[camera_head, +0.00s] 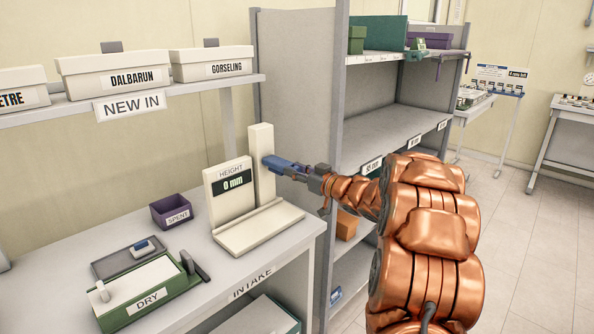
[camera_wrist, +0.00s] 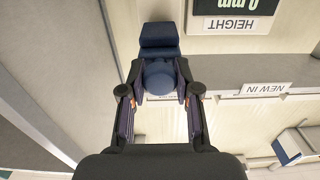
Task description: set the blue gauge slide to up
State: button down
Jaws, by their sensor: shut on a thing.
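The height gauge (camera_head: 260,225) stands on the intake table, a cream base with an upright post (camera_head: 263,150). Its display panel (camera_head: 230,190) reads "HEIGHT 0 mm". My gripper (camera_head: 305,175) reaches in from the right and is shut on the slide's blue knob. In the wrist view, my gripper (camera_wrist: 160,95) has its two fingers on both sides of the round blue knob (camera_wrist: 160,76), with the slide's blue block (camera_wrist: 158,38) beyond it. The fingers hide part of the knob.
The intake table (camera_head: 215,270) also holds a purple "SPENT" bin (camera_head: 171,212), a green-edged "DRY" box (camera_head: 147,287) and a dark tray (camera_head: 110,264). A "NEW IN" shelf (camera_head: 180,89) with white shoe boxes is above left. A grey shelf unit (camera_head: 300,90) stands close behind the gauge.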

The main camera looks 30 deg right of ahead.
jog(key=shift+r, duration=0.4)
jog(key=c, duration=1.1)
grip_release()
jog(key=shift+o, duration=1.3)
jog(key=shift+f, duration=0.1)
jog(key=v, duration=1.2)
